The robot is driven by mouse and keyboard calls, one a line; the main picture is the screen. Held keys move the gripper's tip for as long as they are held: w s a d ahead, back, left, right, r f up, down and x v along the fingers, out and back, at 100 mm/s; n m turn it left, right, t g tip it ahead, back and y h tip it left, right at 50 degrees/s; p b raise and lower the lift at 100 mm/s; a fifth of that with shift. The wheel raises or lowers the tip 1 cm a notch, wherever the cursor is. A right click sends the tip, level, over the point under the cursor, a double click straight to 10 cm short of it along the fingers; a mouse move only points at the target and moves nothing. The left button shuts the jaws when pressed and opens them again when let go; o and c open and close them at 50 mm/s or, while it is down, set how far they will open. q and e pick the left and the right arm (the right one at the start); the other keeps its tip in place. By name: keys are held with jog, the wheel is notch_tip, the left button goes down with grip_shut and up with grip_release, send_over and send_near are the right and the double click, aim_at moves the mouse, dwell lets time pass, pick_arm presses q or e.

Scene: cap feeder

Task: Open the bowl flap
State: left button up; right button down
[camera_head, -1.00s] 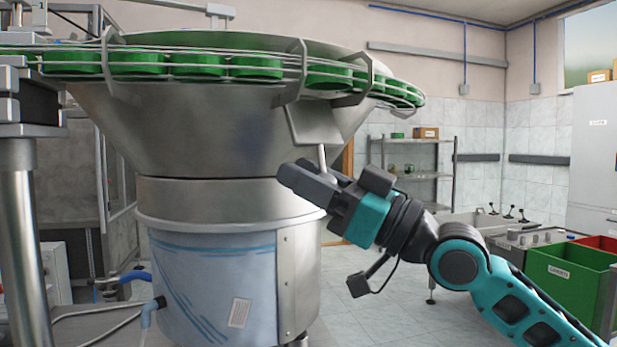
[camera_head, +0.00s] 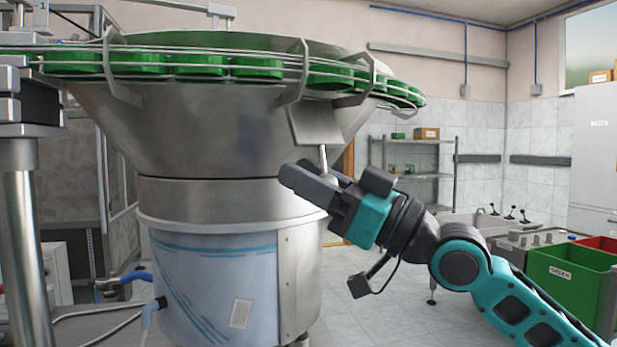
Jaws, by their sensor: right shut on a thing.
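The large steel feeder bowl (camera_head: 205,130) stands in the left half, with a rail of green caps (camera_head: 257,68) around its rim. The bowl flap, a grey metal plate (camera_head: 316,124), hangs on the bowl's right side below the rail. A thin light rod (camera_head: 323,158) runs down from the flap toward my right gripper (camera_head: 298,182). The right gripper is shut at the rod's lower end; its fingers hide the exact grip. My left gripper is not in view.
A blue-wrapped drum base (camera_head: 215,285) carries the bowl. A green crate (camera_head: 566,285) stands at the lower right, with a red crate behind it. A shelf (camera_head: 418,177) and a sink counter stand at the back. Tiled floor between is clear.

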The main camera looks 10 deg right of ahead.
jog(key=shift+w+d+r, duration=0.1)
jog(key=shift+d+r, duration=0.2)
jog(key=shift+r, duration=0.05)
jog(key=c, duration=1.2)
grip_release()
jog(key=o, duration=0.4)
jog(key=shift+a+f, duration=0.1)
jog(key=shift+f, duration=0.1)
jog(key=shift+s+d+f+b, duration=0.25)
jog(key=shift+d+f+b, duration=0.05)
jog(key=shift+d+f, duration=0.05)
pick_arm(q)
jog(key=b, duration=0.1)
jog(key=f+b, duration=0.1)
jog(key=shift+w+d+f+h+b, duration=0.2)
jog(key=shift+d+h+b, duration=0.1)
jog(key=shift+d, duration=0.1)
pick_arm(e)
jog(key=v, duration=1.1)
jog(key=shift+s+d+f, duration=0.1)
jog(key=shift+s+d, duration=0.15)
jog(key=shift+d, duration=0.1)
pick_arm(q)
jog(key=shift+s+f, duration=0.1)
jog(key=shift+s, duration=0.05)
